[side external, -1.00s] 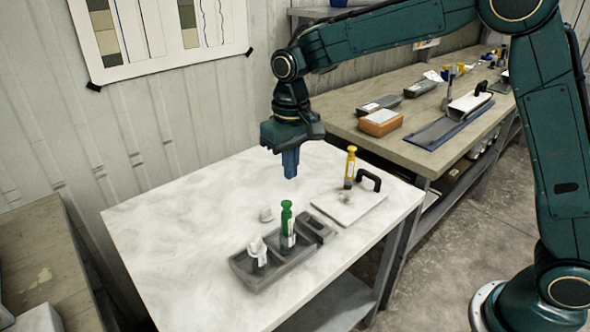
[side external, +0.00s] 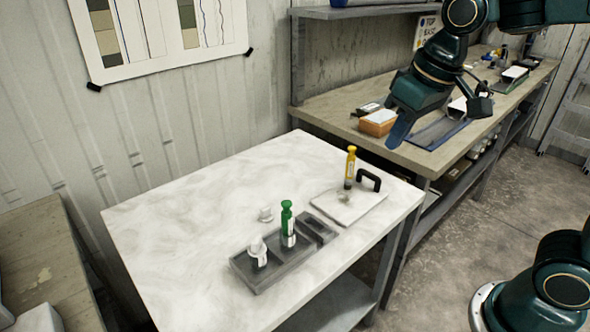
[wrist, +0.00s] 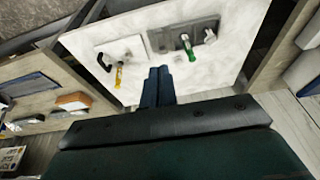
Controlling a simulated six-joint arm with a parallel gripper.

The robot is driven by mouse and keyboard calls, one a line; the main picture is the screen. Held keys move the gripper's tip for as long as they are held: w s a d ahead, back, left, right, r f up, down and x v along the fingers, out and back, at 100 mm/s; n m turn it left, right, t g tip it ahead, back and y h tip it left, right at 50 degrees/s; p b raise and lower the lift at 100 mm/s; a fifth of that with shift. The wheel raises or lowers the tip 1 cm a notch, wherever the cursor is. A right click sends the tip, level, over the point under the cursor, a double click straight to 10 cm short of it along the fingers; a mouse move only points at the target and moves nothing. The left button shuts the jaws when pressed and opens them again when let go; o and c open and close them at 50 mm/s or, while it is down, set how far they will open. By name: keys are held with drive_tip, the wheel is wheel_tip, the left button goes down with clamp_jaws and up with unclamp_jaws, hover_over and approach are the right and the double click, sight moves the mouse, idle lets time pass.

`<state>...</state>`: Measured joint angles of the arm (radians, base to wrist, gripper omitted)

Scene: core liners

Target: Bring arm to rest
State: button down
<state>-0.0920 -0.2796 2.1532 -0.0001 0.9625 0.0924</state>
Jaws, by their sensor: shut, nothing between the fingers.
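My gripper (side external: 402,130) is shut and empty, with its blue fingers together. In the side view it hangs above and beyond the right end of the white table (side external: 180,215), in front of the wooden bench. In the wrist view its fingers (wrist: 158,75) point toward the white table. The dark tray (side external: 268,278) on the table holds an upright green-capped liner (side external: 288,225) and a white-capped liner (side external: 258,250). An upright yellow-capped liner (side external: 350,165) stands on a pale plate (side external: 352,208) with a black handle. The gripper touches none of these.
The wooden bench (side external: 330,108) behind holds an orange-sided box (side external: 377,123) and a blue-edged mat (side external: 440,135) near my gripper. A small white piece (side external: 266,214) lies on the table. A shelf (side external: 350,12) is above the bench. The white table's left part is clear.

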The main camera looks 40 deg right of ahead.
drive_tip(key=s+d+f+t, duration=0.2)
drive_tip(key=s, duration=0.9)
drive_tip(key=shift+s+d, duration=0.25)
drive_tip(key=shift+d, duration=0.1)
